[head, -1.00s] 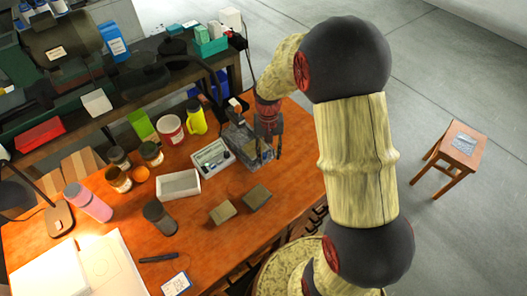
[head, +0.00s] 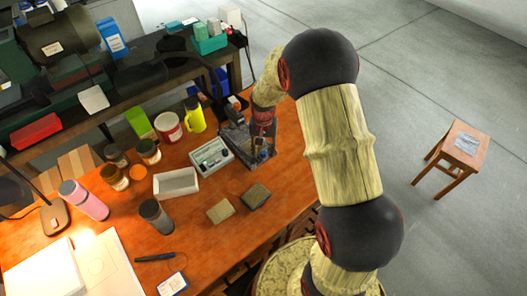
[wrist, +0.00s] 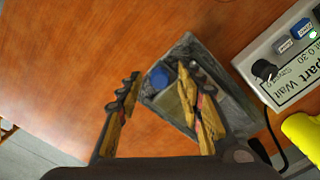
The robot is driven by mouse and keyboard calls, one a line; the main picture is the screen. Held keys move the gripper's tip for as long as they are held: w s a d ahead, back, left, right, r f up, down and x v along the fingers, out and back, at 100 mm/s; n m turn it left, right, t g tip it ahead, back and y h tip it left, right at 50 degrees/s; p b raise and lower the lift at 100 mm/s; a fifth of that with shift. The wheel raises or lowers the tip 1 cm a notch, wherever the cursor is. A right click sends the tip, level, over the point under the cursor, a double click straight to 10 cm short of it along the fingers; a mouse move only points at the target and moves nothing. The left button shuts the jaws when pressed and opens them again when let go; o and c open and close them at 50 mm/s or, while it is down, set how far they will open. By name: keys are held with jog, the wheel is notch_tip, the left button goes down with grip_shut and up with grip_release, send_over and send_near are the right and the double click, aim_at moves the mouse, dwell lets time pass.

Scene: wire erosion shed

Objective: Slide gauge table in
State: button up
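The gauge stand is a grey stone-like base (head: 235,139) with a dark upright, near the right end of the wooden bench. In the wrist view its grey base (wrist: 226,84) lies behind and beside my right finger, with a blue round knob (wrist: 158,77) and an olive flat part, perhaps the sliding table. My gripper (wrist: 160,82) is open, its fingers apart on either side of the knob. I cannot tell whether either finger touches it. In the head view my gripper (head: 262,150) is at the stand's right side, partly hiding the table.
A display box (head: 211,155) stands close left of the gauge, with a yellow mug (head: 194,116) behind. A white tray (head: 176,184) and two small blocks, one tan (head: 220,210) and one dark (head: 255,196), are nearby. Bare bench lies right of the gauge.

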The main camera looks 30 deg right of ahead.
jog(key=shift+c, duration=1.3)
grip_shut()
